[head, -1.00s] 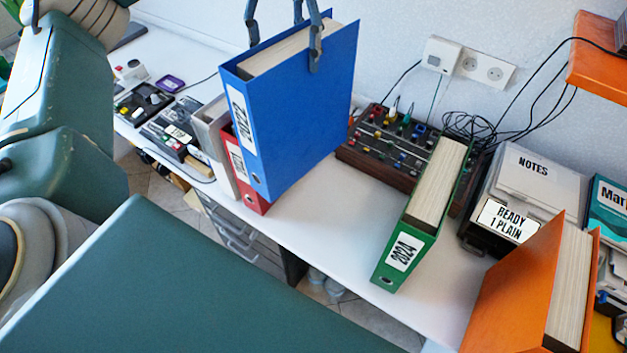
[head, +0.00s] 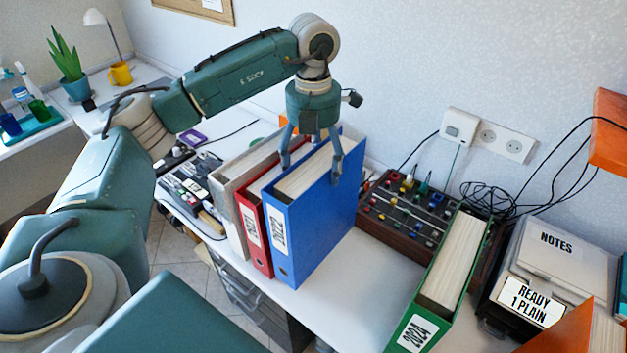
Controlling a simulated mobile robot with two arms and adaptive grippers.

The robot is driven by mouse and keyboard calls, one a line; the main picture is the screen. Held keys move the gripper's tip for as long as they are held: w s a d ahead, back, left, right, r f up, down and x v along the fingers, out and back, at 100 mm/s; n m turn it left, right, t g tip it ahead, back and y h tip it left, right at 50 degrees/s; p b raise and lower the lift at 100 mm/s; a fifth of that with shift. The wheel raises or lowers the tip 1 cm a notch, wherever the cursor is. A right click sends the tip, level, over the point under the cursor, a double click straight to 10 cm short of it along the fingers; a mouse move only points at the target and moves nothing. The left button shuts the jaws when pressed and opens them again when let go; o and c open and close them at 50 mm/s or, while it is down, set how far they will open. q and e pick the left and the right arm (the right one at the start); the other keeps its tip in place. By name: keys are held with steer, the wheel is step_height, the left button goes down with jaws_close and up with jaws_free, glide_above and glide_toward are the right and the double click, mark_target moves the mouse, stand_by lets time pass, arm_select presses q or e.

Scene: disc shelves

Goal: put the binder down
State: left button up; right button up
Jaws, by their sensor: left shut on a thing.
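The blue binder (head: 325,222) labelled 2022 stands upright beside the red binder (head: 252,229), at the right end of a short row. A grey binder (head: 228,203) is on the red one's left. My left gripper (head: 311,168) comes down from above with its fingers across the top of the blue binder and is shut on it. The blue binder's lower edge is about level with the red one's, at the desk top; I cannot tell if it bears fully on the desk. My right gripper is not in view.
The white desk (head: 372,290) is clear between the blue binder and the leaning green binder (head: 447,285). A mixer-like box with knobs (head: 405,215) stands behind. A NOTES box (head: 545,255) and an orange binder (head: 570,335) are at right.

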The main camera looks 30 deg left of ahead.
mark_target(318, 212)
arm_select(q)
step_height(318, 212, down, 5)
steer(key=shift+f+p, duration=0.1)
steer(key=shift+p, duration=0.5)
steer(key=o, duration=2)
steer(key=shift+f, duration=0.15)
steer(key=shift+s, duration=0.1)
steer(key=shift+r, duration=0.2)
